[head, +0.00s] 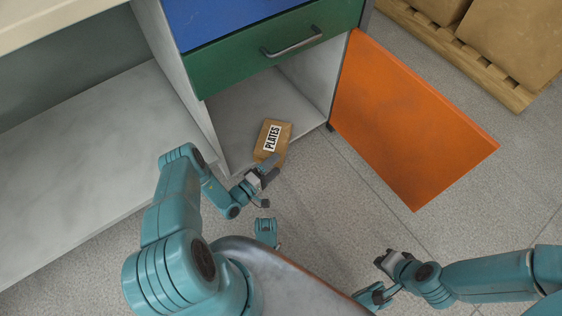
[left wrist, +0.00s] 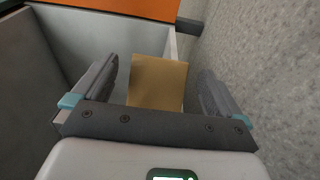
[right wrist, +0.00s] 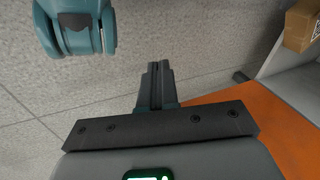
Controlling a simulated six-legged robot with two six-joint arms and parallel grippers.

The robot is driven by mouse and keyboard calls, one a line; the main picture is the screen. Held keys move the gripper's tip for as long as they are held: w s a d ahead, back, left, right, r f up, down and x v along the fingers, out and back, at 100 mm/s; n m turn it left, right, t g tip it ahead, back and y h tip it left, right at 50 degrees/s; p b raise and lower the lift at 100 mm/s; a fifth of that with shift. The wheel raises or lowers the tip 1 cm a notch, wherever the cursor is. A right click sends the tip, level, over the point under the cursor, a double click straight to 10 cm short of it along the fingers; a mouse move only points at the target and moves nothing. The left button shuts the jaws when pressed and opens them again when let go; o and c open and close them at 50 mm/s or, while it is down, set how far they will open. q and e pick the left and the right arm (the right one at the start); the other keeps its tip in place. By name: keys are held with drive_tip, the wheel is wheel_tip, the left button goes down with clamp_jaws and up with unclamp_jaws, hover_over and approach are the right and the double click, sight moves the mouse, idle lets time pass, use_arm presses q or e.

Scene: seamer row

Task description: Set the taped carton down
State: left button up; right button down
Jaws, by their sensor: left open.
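In the left wrist view the carton (left wrist: 157,82) shows between the spread fingers of the left gripper (left wrist: 157,85), with a gap on each side. My right gripper (head: 383,260) is away to the right over the floor. In the right wrist view its fingers (right wrist: 155,80) are together with nothing between them. The carton (right wrist: 302,27) shows there at the upper right.
The orange door (head: 400,125) stands wide open right of the compartment. A green drawer front (head: 250,58) is above it. A pale shelf (head: 90,165) lies left. A pallet with boxes (head: 510,40) is at the upper right. The grey floor (head: 335,195) ahead is clear.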

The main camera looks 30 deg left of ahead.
use_arm(q)
drive_tip(key=shift+b+x, duration=0.55)
drive_tip(key=shift+x, duration=1.65)
drive_tip(key=c, duration=1.4)
drive_tip(key=shift+a, duration=0.2)
